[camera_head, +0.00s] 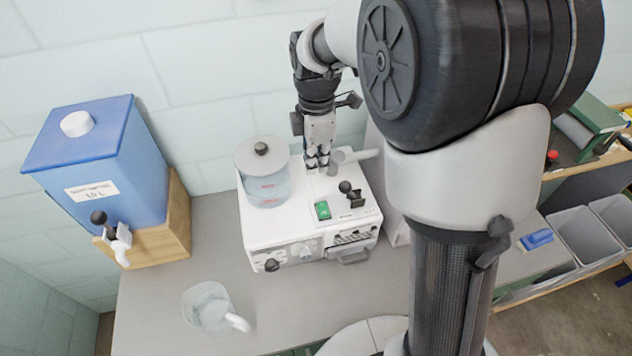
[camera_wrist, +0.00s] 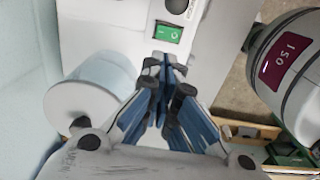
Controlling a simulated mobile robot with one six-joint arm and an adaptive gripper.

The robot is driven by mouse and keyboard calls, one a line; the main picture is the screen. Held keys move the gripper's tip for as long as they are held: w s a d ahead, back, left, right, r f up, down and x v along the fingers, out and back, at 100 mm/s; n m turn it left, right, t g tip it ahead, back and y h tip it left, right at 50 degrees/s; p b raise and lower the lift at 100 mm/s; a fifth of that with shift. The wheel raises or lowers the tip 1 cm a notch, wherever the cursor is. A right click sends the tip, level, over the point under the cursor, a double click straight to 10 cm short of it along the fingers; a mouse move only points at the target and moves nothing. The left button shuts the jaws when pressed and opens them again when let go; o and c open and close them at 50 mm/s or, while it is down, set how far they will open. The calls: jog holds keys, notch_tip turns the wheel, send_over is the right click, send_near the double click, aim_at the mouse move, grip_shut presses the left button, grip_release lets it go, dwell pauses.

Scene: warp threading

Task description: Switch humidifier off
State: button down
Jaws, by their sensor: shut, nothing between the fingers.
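The humidifier (camera_head: 262,236) is a white box on the grey table, with a clear water tank (camera_head: 266,187) at its back left. A green rocker switch (camera_head: 322,210) sits on its top panel, beside a black lever knob (camera_head: 346,187). The switch also shows in the wrist view (camera_wrist: 168,33), just beyond my fingertips. My gripper (camera_head: 317,164) is shut and empty, pointing down over the back of the humidifier's top. In the wrist view my gripper (camera_wrist: 165,62) has its fingertips together, apart from the switch. I cannot tell which side of the switch is pressed.
A blue water container (camera_head: 105,165) on a wooden stand is at the left. A clear jug (camera_head: 208,306) stands on the table (camera_head: 165,262) at front left. A grey nozzle (camera_head: 355,155) is beside my gripper. Grey bins (camera_head: 585,237) are at the right.

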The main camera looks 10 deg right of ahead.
aim_at(316, 209)
notch_tip(316, 209, down, 13)
jog(key=b, duration=0.3)
jog(key=shift+f, duration=0.2)
jog(key=shift+w+f, duration=0.1)
jog(key=shift+f, duration=0.2)
jog(key=shift+s+r, duration=0.25)
jog(key=shift+s, duration=0.5)
